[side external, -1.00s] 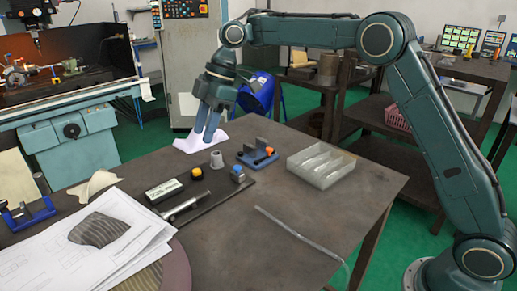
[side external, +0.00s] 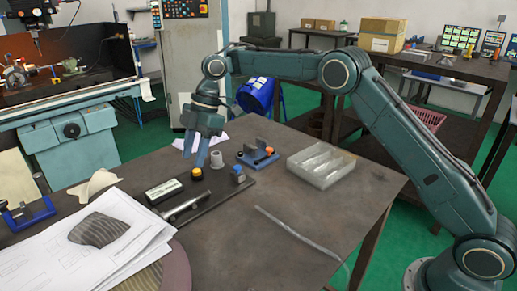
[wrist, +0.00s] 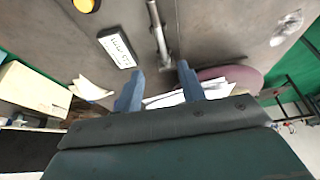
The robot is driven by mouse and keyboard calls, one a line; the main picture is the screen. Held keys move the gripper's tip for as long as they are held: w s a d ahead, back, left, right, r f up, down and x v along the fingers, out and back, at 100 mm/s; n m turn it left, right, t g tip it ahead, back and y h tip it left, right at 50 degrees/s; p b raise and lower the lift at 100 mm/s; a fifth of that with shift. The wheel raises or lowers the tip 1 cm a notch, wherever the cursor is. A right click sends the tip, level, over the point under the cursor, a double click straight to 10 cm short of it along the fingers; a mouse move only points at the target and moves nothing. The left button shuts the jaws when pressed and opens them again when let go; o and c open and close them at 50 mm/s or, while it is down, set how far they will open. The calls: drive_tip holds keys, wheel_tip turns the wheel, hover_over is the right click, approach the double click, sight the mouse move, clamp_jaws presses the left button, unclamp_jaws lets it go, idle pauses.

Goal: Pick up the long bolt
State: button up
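A silver, rod-shaped metal piece (side external: 183,208), probably the long bolt, lies on the dark table between the black-and-white box and a dark bar. It also shows in the wrist view (wrist: 159,32), partly cut off by the top edge. A thin grey rod (side external: 298,232) lies apart on the right side of the table; I cannot tell whether it is a bolt. My gripper (side external: 196,160) hangs above the table, beyond the silver piece, pointing down. In the wrist view its two blue fingers (wrist: 160,86) are apart with nothing between them.
A black-and-white box (side external: 163,191), a yellow-topped button (side external: 197,173) and a grey cone (side external: 216,159) stand near the silver piece. A blue clamp block (side external: 258,153) and a clear tray (side external: 321,178) are to the right. Papers (side external: 70,255) cover the left front. The table's front centre is mostly clear.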

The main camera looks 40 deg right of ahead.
hover_over(186, 202)
drive_tip(key=d, duration=0.2)
drive_tip(key=shift+w+f, duration=0.1)
drive_tip(key=shift+f, duration=3.35)
drive_tip(key=shift+a, duration=0.1)
drive_tip(key=shift+x, duration=2.6)
clamp_jaws()
